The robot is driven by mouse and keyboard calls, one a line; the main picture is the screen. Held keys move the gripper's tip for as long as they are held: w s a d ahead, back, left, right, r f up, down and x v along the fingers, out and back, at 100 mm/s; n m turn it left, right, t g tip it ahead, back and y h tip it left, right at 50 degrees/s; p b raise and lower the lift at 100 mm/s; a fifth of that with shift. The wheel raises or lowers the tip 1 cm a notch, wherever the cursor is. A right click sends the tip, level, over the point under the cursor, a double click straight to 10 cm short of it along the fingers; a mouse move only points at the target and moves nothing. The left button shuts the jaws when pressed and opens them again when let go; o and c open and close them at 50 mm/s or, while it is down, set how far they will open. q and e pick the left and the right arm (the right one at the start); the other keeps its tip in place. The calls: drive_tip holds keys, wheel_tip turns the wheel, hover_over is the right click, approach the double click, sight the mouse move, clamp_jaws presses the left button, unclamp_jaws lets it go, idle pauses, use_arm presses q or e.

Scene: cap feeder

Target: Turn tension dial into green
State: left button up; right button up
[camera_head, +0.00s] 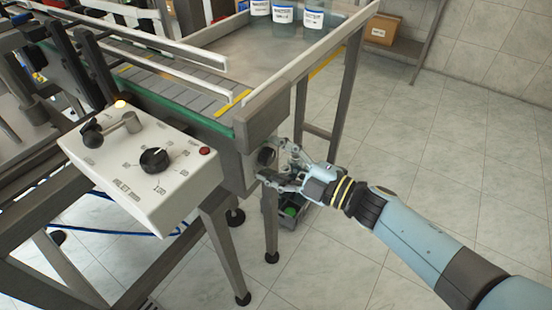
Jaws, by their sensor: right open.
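A dark round knob (266,155), which looks like the tension dial, sits on the end face of the conveyor frame. My right gripper (271,166) is open at this knob, its fingers pointing left towards it. I cannot tell whether the fingers touch the knob. The gripper partly covers the area around the knob, and no green mark of a scale can be made out there. My left gripper is not in view.
A white control box (150,200) with a black numbered knob (155,160), a lever (108,128) and a red button (205,151) stands left. A dark bin (291,222) is below my gripper. The floor at right is clear.

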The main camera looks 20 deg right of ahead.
drive_tip(key=v, duration=1.2)
